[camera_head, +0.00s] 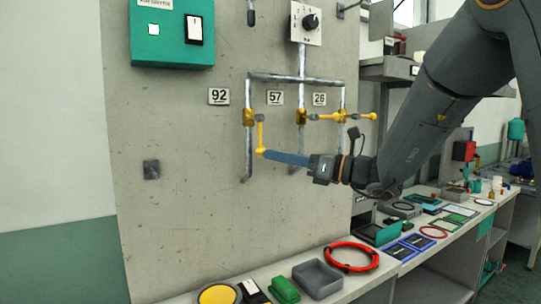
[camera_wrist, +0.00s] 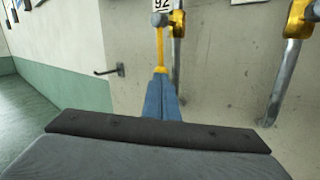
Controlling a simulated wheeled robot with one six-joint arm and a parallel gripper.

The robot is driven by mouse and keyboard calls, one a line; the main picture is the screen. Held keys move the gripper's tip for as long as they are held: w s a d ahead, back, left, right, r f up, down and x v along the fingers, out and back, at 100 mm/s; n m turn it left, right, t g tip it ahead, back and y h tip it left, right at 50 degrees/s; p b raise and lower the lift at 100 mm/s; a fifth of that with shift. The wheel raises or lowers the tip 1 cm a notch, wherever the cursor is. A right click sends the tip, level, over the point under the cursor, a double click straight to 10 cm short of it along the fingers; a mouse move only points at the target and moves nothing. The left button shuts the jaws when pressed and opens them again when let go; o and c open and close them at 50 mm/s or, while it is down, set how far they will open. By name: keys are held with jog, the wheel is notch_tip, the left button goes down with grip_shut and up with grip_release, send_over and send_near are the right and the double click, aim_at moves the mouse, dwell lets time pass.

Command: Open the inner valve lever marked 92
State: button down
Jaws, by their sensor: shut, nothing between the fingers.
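The valve lever marked 92 (camera_head: 260,134) is yellow and points straight down, parallel to its vertical pipe. Its yellow valve body (camera_head: 248,117) sits beside the 92 label (camera_head: 219,97). In the wrist view the lever (camera_wrist: 160,46) runs down from its pivot to my fingertips. My gripper (camera_head: 267,154) has blue fingers, shut and empty, with their tips at the lever's lower knob (camera_head: 260,151). The fingers also show in the wrist view (camera_wrist: 161,78). They overlap the lever's end there; I cannot tell whether they touch it.
Valves 57 (camera_head: 301,117) and 26 (camera_head: 342,116) stand to the right, with yellow levers lying sideways. A green switch box (camera_head: 172,50) hangs at the upper left. A hook (camera_wrist: 121,70) juts from the wall. A bench below holds a red ring (camera_head: 351,268) and grey tray (camera_head: 317,279).

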jog(key=shift+s+a, duration=0.1)
jog(key=shift+a, duration=0.1)
dwell(0.4)
jog(key=f+b+v, duration=0.1)
jog(key=b+v, duration=0.1)
jog(key=v, duration=1.2)
jog(key=s+a+f+n+g+h, duration=0.2)
jog(key=s+f+n+g+h, duration=0.4)
jog(key=f, duration=0.5)
jog(key=s+a+f+n+g+h, duration=0.2)
jog(key=s+a+f+n, duration=0.1)
jog(key=s+f, duration=0.65)
jog(key=s+d+f+n+h, duration=0.3)
jog(key=d+f+n+h, duration=0.1)
jog(key=d+f+n, duration=0.1)
jog(key=s+d+f+n+h, duration=0.2)
jog(key=d+f+n+h, duration=0.3)
jog(key=f+n, duration=0.3)
jog(key=shift+s+d+n+t+h, duration=0.35)
jog(key=shift+d+n, duration=0.2)
jog(key=shift+n, duration=0.75)
